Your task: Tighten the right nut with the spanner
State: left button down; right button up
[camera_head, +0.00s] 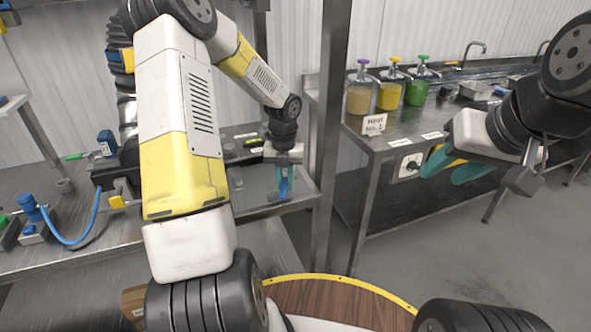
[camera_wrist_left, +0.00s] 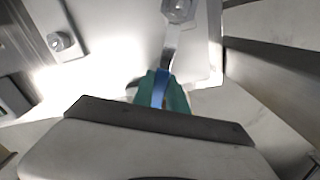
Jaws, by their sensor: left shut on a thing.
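My left gripper (camera_head: 285,172) is shut on the blue handle of the spanner (camera_head: 284,187), low over the metal bench at the picture's middle. The left wrist view shows its teal fingers (camera_wrist_left: 160,90) around the handle, with the spanner's silver shank (camera_wrist_left: 170,48) reaching up the picture. The spanner's far end meets a round metal nut (camera_wrist_left: 178,9) at the top edge; I cannot tell whether it sits around it. Another nut (camera_wrist_left: 60,42) is on the pale plate to the left. My right gripper (camera_head: 456,166) is empty, its teal fingers apart, in front of the right-hand bench.
A metal post (camera_head: 328,130) stands just right of my left gripper. Dispensers with purple, yellow and green tops (camera_head: 388,92) stand on the right bench (camera_head: 405,142). A blue hose (camera_head: 78,238) and fittings lie on the left bench. A wooden round top (camera_head: 335,300) is below.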

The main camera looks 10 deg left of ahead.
pick_arm(q)
jog(key=shift+r, duration=1.15)
dwell(0.7)
jog(key=shift+r, duration=1.9)
